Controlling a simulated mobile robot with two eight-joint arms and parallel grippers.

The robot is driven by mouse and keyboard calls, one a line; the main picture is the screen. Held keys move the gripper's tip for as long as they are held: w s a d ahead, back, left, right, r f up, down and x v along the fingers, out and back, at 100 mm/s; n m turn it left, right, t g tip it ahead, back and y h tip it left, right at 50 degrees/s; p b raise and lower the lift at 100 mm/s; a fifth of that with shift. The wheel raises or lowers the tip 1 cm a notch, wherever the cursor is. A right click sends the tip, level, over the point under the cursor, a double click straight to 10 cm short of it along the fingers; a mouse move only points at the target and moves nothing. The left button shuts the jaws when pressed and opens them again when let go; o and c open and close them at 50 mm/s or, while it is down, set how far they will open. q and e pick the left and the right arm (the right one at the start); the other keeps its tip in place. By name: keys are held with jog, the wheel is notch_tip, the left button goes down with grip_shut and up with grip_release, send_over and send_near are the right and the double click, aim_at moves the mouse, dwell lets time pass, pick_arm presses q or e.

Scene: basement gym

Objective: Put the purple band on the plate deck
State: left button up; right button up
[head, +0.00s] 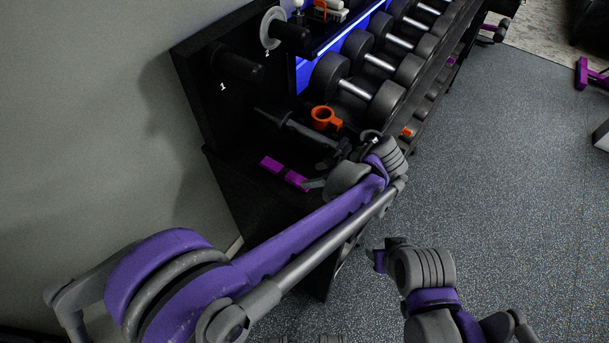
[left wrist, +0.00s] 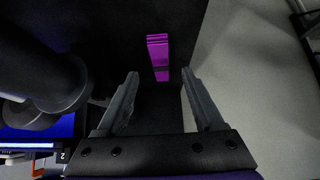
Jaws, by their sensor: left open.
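The purple band (head: 271,165) lies on a black surface (head: 236,178) at the near left end of the rack. It shows as two bright pieces with a dark gap between them. In the left wrist view the band (left wrist: 158,48) lies ahead of the fingertips, roughly midway between them. My left gripper (head: 316,171) is open and empty, just right of the band and apart from it; its spread fingers (left wrist: 160,98) show in the left wrist view. No label marks the plate deck, so I cannot tell its bounds. My right gripper (head: 378,260) is low over the floor; its jaws are unclear.
Black pegs marked 1 (head: 238,66) and 2 jut above; a pale plate (head: 271,28) hangs there. Dumbbells (head: 372,95) fill the rack.

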pick_arm(q)
jog(key=shift+v, duration=2.35)
jog(key=shift+a, duration=0.15)
jog(key=s+a+f+m+g+h, duration=0.1)
jog(key=s+a+m+g+h, duration=0.3)
jog(key=a, duration=1.2)
jog(key=s+a+f+m+t+h, duration=0.1)
jog(key=s+a+f+m+t, duration=0.1)
jog(key=s, duration=0.5)
jog(key=s+a+f+m+t+h, duration=0.1)
jog(key=s+a+f+m+t, duration=0.1)
jog(key=s+a+m, duration=0.2)
jog(key=s+a, duration=0.2)
jog(key=shift+s+f+m+t+h, duration=0.3)
jog(key=shift+s+f+m, duration=0.1)
